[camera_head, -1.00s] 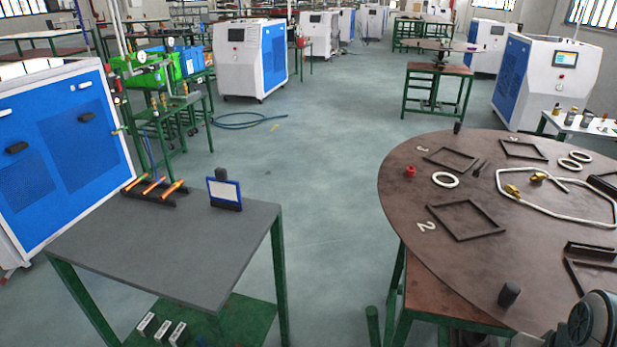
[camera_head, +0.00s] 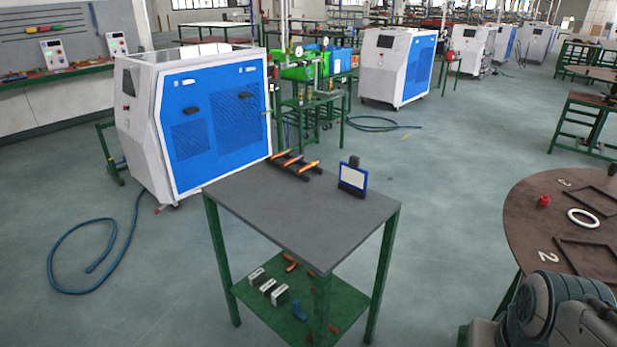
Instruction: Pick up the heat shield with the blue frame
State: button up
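The heat shield with the blue frame (camera_head: 353,180) stands upright in a dark holder at the back right of a grey-topped table (camera_head: 290,222). Its panel is pale and its frame is blue. A dark knob-like part rises behind its top edge. Part of my arm shows at the lower right corner, apart from the table. My gripper is not in view.
Orange-tipped tools (camera_head: 293,163) lie on a dark rack at the table's back edge. A blue and white machine (camera_head: 195,125) stands behind left. A round brown table (camera_head: 530,205) is at the right. A blue hose (camera_head: 70,285) lies on the floor at left.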

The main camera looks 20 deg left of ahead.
aim_at(350, 175)
jog(key=u, duration=0.7)
jog(key=k, duration=1.05)
jog(key=z, duration=0.65)
jog(key=i, duration=1.45)
jog(key=u, duration=0.55)
jog(key=i, duration=0.8)
jog(key=u, duration=0.5)
